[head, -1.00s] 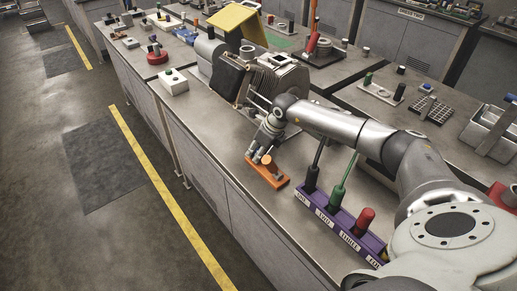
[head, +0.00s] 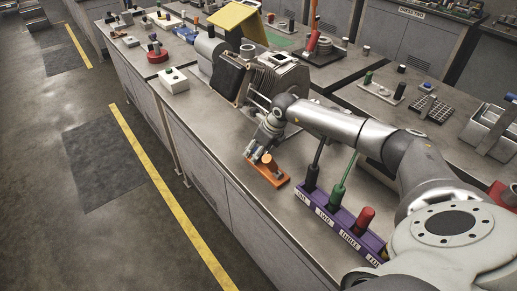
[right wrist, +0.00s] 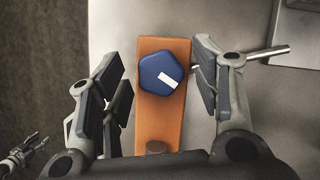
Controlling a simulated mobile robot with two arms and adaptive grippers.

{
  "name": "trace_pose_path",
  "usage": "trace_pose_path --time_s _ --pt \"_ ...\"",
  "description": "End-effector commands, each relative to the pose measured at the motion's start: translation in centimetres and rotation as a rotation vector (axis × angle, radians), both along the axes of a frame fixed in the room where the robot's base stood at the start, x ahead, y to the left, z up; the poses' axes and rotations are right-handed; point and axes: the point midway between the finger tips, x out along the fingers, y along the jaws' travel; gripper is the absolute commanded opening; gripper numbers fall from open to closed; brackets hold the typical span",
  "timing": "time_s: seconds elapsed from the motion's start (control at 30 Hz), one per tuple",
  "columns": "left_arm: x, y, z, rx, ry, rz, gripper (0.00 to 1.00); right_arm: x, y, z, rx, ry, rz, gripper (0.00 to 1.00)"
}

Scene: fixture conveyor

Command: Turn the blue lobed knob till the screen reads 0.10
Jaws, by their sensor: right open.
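The blue lobed knob (right wrist: 162,74) sits on an orange plate (right wrist: 158,122) in the right wrist view. It has a white mark pointing to its lower right. My right gripper (right wrist: 157,88) is open, with one finger on each side of the plate and knob and gaps showing. In the head view my right gripper (head: 258,150) is over the orange plate (head: 280,182) and hides the knob. A grey jawed part at the lower left of the right wrist view looks like my left gripper (right wrist: 24,152); its opening is unclear. I can make out no screen reading.
A purple rack (head: 341,228) with labelled slots and several handled tools stands right of the orange plate. A grey finned machine (head: 275,77) stands behind it. A white box (head: 173,83) is farther left. Bare bench top (head: 215,135) lies left of the plate, up to the bench edge.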

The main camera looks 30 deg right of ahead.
Motion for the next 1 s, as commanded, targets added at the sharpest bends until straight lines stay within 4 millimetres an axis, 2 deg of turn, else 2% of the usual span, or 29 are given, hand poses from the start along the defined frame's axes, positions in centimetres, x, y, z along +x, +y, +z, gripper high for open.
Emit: trace_pose_path --time_s 0.13,0.27,0.5,0.7,0.83,1.0 --pt "-0.3 0.1 0.0 0.001 0.004 0.001 0.49 -0.1 -0.1 0.3 0.000 -0.001 0.000 0.58" --pt "-0.2 0.1 0.0 0.000 0.002 0.001 0.49 -0.6 -0.3 1.7 -0.001 -0.003 0.001 0.58" --pt "-0.1 0.0 0.0 0.000 0.001 0.000 0.49 -2.4 -1.0 6.4 -0.003 -0.003 0.001 0.58" --pt "0.0 0.0 0.0 0.000 0.000 0.000 0.49 -3.7 -1.4 9.6 -0.001 -0.001 0.000 0.58" --pt "0.0 0.0 0.0 0.000 0.000 0.000 0.49 -4.1 -1.5 10.7 -0.001 -0.001 0.000 0.58" --pt "0.0 0.0 0.0 0.000 0.000 0.000 0.49 -4.3 -1.5 11.1 0.000 0.000 0.000 0.58"
